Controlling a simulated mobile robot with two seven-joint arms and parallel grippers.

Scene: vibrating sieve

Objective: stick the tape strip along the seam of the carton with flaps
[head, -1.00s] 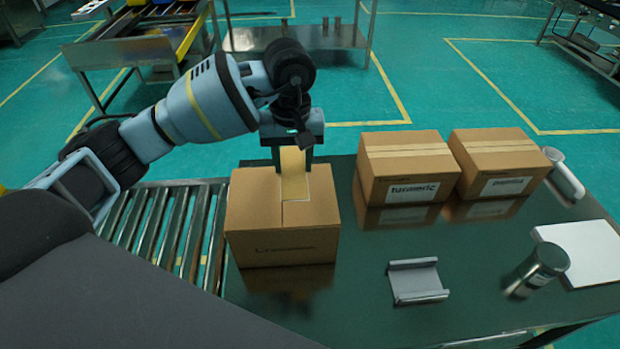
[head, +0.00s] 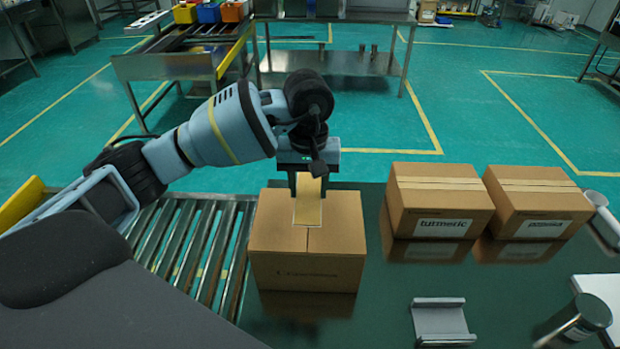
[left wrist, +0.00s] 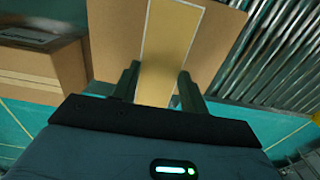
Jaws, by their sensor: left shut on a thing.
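The carton with flaps (head: 305,263) stands on the dark table beside the roller conveyor, its top closed with a seam running from the front edge toward the back. My left gripper (head: 308,190) is over the rear part of its top, pointing down. It is shut on the tape strip (head: 307,212), a tan band lying over the seam. In the left wrist view the strip (left wrist: 168,50) runs between the two fingers and across the carton top (left wrist: 118,35). I cannot tell whether all of it touches the cardboard. My right gripper is not in view.
Two taped cartons, one labelled turmeric (head: 440,205) and another (head: 535,205), stand to the right. A grey holder (head: 440,320) and a metal cylinder (head: 580,322) are at the front right. The roller conveyor (head: 190,240) lies left of the carton. Table between is clear.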

